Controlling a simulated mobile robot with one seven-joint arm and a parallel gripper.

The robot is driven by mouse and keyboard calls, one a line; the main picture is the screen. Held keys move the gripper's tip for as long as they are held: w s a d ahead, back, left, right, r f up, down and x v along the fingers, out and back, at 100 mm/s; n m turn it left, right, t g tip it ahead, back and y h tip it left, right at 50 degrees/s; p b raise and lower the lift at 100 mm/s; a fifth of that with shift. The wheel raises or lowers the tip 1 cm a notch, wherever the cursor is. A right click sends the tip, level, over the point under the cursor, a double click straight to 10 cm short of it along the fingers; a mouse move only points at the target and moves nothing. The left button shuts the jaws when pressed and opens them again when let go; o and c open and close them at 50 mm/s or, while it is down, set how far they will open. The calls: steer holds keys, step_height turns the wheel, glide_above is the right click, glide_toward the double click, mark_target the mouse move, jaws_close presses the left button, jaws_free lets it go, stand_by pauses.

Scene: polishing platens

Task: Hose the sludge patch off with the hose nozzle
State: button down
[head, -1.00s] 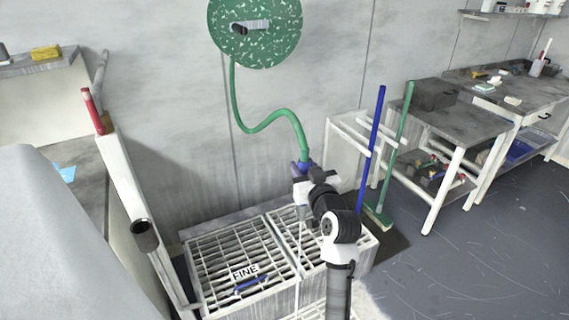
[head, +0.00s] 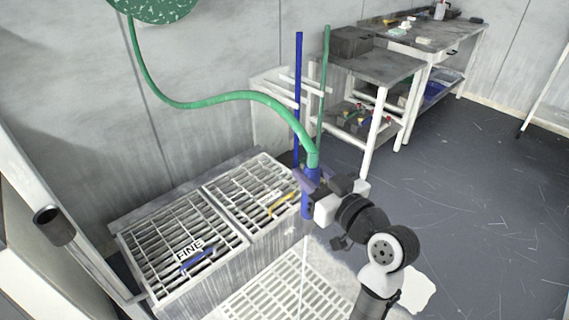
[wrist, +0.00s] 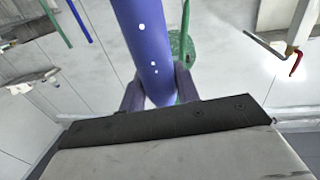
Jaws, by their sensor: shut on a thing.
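The hose nozzle (head: 307,209) is a blue cylinder on the end of a green hose (head: 215,99). My gripper (head: 313,185), with purple fingers, is shut on it and holds it upright above the front edge of the grated basins. In the wrist view the nozzle (wrist: 147,45) stands between the fingers (wrist: 157,88). A thin pale line runs straight down below the nozzle; I cannot tell for sure that it is water. A pale patch (head: 418,291), perhaps the sludge patch, lies on the dark floor right of my arm, partly hidden by it.
A basin with a grate marked FINE (head: 150,243) stands at left, with a second grate (head: 240,190) beside it. A floor grate (head: 270,290) lies in front. A blue pole (head: 298,90), a green broom pole (head: 323,90) and a workbench (head: 375,68) stand behind. The right floor is open.

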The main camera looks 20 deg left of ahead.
steer(key=s+d+f+b, duration=0.2)
steer(key=s+d, duration=0.1)
steer(key=d, duration=0.9)
steer(key=s+d+f+b, duration=0.3)
steer(key=d, duration=0.8)
steer(key=shift+d+f, duration=0.2)
steer(key=shift+d, duration=0.2)
steer(key=shift+w, duration=0.15)
